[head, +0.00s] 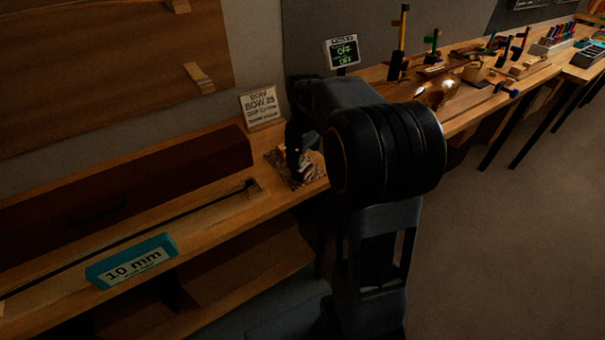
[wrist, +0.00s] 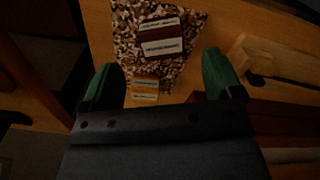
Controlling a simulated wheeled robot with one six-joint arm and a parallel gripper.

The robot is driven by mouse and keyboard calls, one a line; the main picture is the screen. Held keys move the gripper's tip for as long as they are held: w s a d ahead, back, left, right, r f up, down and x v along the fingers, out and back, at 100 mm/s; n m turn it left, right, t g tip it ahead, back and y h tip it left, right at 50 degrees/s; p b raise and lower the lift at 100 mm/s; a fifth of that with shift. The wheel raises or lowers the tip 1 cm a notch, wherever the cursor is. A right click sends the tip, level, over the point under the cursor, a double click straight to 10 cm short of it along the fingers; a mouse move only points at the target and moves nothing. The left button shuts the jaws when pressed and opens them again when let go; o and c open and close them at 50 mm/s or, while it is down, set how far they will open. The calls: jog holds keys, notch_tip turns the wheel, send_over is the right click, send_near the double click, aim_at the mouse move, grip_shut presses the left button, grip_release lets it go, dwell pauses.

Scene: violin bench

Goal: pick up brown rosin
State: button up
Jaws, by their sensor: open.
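In the wrist view a dark brown block with white labels (wrist: 161,37), seemingly the brown rosin, lies on a brown-and-cream patterned cloth (wrist: 124,27). A smaller orange block with a pale label (wrist: 145,88) lies nearer, at the cloth's lower edge. My gripper (wrist: 163,80) is open and empty, its green fingertips wide apart. The orange block shows between the fingers; the brown block is beyond the tips in the picture. In the head view my gripper (head: 296,158) is over the cloth (head: 284,171), and my arm hides much of that spot.
A bow (head: 130,233) lies along the bench front by a dark red-brown case (head: 130,180). A teal "10 mm" block (head: 132,262) is at the front edge. A bow sign (head: 260,106) stands behind the cloth. Clamps and tools (head: 440,60) crowd the bench on the right.

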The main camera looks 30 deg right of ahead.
aim_at(304, 167)
jog(key=shift+f+b, duration=0.45)
jog(key=shift+f, duration=2.7)
jog(key=c, duration=1.1)
jog(key=shift+r, duration=0.1)
jog(key=shift+r, duration=0.4)
notch_tip(304, 167, up, 2)
jog(key=shift+r+p, duration=0.25)
jog(key=shift+p, duration=0.1)
jog(key=s+a+r, duration=0.7)
jog(key=s+r, duration=0.2)
jog(key=s, duration=0.3)
jog(key=shift+s+r+p, duration=0.15)
jog(key=shift+r+p, duration=0.15)
